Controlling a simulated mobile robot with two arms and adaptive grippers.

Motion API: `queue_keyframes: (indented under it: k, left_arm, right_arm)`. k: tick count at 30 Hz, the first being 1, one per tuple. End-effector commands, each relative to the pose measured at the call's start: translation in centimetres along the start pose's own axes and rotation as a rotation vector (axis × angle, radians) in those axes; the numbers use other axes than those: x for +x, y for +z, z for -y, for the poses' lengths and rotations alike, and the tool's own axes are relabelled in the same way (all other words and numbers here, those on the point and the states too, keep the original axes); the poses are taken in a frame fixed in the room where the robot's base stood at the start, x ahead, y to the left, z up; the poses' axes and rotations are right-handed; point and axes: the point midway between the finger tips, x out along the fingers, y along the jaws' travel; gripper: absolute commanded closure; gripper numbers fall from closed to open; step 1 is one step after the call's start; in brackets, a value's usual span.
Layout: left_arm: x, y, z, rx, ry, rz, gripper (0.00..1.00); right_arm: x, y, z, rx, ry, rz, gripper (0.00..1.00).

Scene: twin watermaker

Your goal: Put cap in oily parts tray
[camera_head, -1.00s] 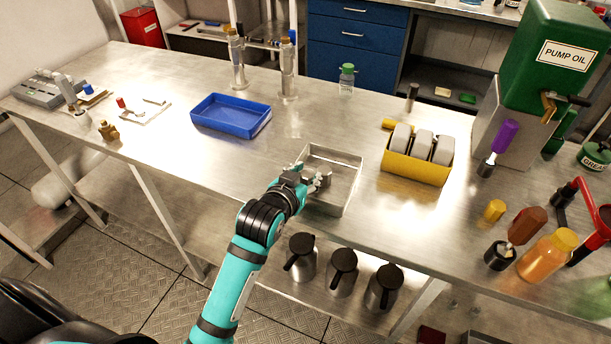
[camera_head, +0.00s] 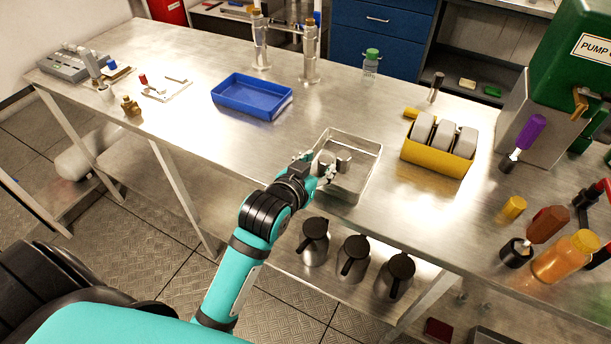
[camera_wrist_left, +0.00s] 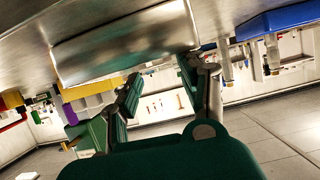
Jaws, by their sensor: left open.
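My left gripper (camera_head: 328,168) reaches in from the front to the left side of a silver metal tray (camera_head: 372,172) on the bench. The gripper is open. A small grey shape (camera_head: 343,164) shows by its fingertips, inside the tray's outline; I cannot tell whether it is a cap or part of a finger. In the left wrist view the two fingers (camera_wrist_left: 165,88) are apart with nothing between them, and the tray's metal wall (camera_wrist_left: 120,42) is close beyond them. No cap can be picked out for certain. My right gripper is not in view.
A blue tray (camera_head: 222,104) lies behind left. A yellow rack (camera_head: 437,159) with grey blocks stands right of the metal tray. Bottles and tools, including an orange bottle (camera_head: 566,258), crowd the right end. Dark-lidded jugs (camera_head: 353,262) stand on the shelf below.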

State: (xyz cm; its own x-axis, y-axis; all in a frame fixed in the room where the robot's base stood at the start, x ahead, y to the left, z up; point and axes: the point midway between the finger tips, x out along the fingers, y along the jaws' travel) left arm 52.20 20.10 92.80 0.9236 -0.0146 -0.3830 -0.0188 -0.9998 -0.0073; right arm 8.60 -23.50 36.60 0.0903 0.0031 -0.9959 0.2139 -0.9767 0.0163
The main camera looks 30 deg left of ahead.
Motion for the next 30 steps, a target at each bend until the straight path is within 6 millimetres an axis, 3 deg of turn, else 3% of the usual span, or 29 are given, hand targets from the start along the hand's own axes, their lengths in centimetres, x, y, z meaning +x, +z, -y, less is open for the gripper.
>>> queue_keyframes:
  k: [6,12,30]
  left_arm:
    - [-4.8,0.1,0.0,0.000,0.001,0.001,0.58]
    - [-7.5,0.1,0.0,0.001,0.000,0.001,0.58]
    - [-8.1,0.0,0.0,0.000,0.000,0.001,0.58]
  right_arm:
    - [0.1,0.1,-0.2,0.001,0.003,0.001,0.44]
    - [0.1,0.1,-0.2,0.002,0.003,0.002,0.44]
    - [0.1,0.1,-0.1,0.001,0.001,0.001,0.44]
